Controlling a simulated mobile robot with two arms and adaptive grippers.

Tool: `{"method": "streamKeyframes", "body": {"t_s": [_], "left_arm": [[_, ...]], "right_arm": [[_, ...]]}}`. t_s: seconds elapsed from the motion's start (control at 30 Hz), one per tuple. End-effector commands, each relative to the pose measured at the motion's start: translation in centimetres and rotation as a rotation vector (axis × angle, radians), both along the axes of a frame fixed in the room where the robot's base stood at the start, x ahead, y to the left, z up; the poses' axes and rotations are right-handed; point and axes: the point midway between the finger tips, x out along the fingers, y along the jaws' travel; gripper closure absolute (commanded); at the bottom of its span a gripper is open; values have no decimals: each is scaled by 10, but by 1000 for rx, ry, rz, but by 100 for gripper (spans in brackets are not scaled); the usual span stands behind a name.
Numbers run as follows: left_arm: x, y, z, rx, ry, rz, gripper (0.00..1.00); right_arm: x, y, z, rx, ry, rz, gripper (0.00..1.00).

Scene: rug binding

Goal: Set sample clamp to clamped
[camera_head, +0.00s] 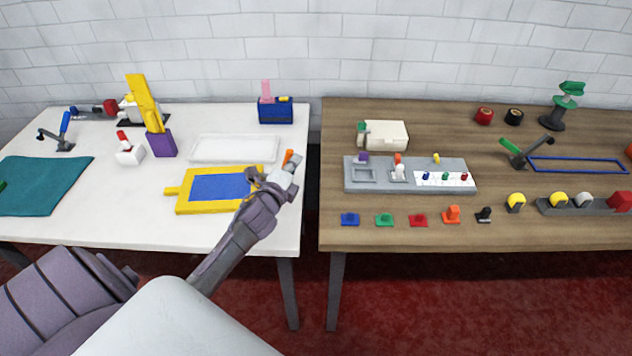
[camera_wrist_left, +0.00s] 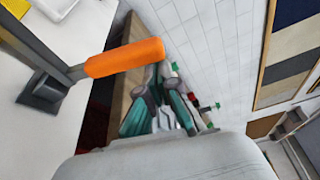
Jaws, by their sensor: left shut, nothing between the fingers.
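A lever clamp with an orange handle (camera_head: 289,156) stands near the right edge of the white table. I take it to be the sample clamp. In the left wrist view its orange handle (camera_wrist_left: 124,58) sits on a dark grey arm that rises from a dark base (camera_wrist_left: 42,90) on the table. The handle points up, away from the tabletop. My left gripper (camera_head: 293,168) is shut and empty, close by the handle, and hides the clamp's lower part in the head view. Its fingers (camera_wrist_left: 160,85) show beside the handle's end. I cannot tell whether they touch. My right gripper is out of view.
A yellow frame with a blue panel (camera_head: 218,188) lies left of my gripper, with a white tray (camera_head: 234,149) behind. A blue-handled lever (camera_head: 64,124) stands far left. A gap separates the white table from the wooden table (camera_head: 385,235), which holds a grey board (camera_head: 408,187).

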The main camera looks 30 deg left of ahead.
Motion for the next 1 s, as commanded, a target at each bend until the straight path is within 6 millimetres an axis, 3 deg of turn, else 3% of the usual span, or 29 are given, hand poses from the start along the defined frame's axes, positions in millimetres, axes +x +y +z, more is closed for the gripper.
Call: {"method": "streamKeyframes", "body": {"t_s": [0.23,1.0], "left_arm": [[-9,15,5,-144,-86,2,100],[-16,28,8,-133,-79,6,100]], "right_arm": [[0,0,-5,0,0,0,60],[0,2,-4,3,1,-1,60]]}}
